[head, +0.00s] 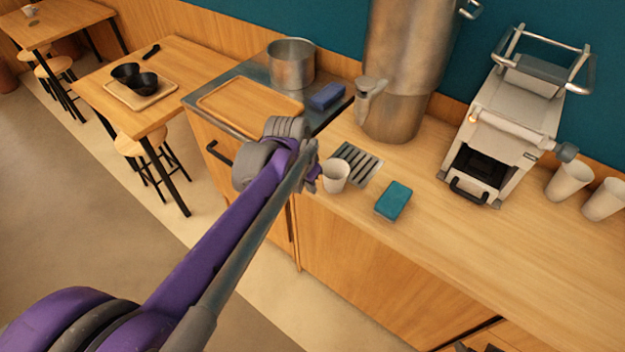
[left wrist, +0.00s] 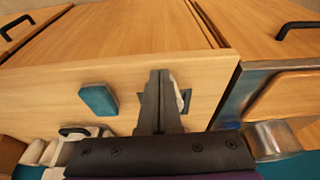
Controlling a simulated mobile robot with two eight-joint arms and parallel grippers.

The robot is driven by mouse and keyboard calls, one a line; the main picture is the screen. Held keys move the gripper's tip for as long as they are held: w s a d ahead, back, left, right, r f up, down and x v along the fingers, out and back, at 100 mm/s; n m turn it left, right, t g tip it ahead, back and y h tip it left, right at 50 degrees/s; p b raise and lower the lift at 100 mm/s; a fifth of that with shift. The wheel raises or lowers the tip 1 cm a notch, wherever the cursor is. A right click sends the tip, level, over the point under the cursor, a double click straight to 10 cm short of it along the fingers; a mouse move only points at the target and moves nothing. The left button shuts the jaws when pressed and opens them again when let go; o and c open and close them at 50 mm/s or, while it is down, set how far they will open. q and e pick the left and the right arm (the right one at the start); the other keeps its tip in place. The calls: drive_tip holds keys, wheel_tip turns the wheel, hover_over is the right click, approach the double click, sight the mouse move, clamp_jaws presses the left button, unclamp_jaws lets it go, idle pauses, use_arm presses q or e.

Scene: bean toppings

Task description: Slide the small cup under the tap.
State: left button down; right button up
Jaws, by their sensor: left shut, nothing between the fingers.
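The small white cup (head: 336,176) stands upright on the wooden counter, at the near left edge of the dark slotted drip grate (head: 361,165). The tap (head: 368,87) sticks out from the tall steel urn (head: 399,70) above and behind the grate. My left gripper (head: 314,173) is shut and empty, just left of the cup; I cannot tell whether it touches it. In the left wrist view the shut fingers (left wrist: 160,74) hide most of the cup (left wrist: 179,97), whose pale side shows right beside them. My right gripper is not in view.
A teal sponge (head: 393,201) lies right of the grate. A wooden board (head: 250,104), a steel pot (head: 291,64) and a blue block (head: 327,96) are on the left. The front right counter is clear.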

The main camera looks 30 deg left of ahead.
use_arm(q)
drive_tip(key=w+f, duration=0.1)
drive_tip(key=f, duration=0.1)
drive_tip(key=w+f, duration=0.2)
drive_tip(key=f, duration=0.1)
drive_tip(key=w+f, duration=0.2)
drive_tip(key=shift+w+d+f, duration=0.15)
drive_tip(key=shift+w, duration=0.5)
drive_tip(key=w, duration=1.1)
drive_tip(key=shift+w+d, duration=0.2)
drive_tip(key=shift+d, duration=0.15)
drive_tip(key=shift+s, duration=0.1)
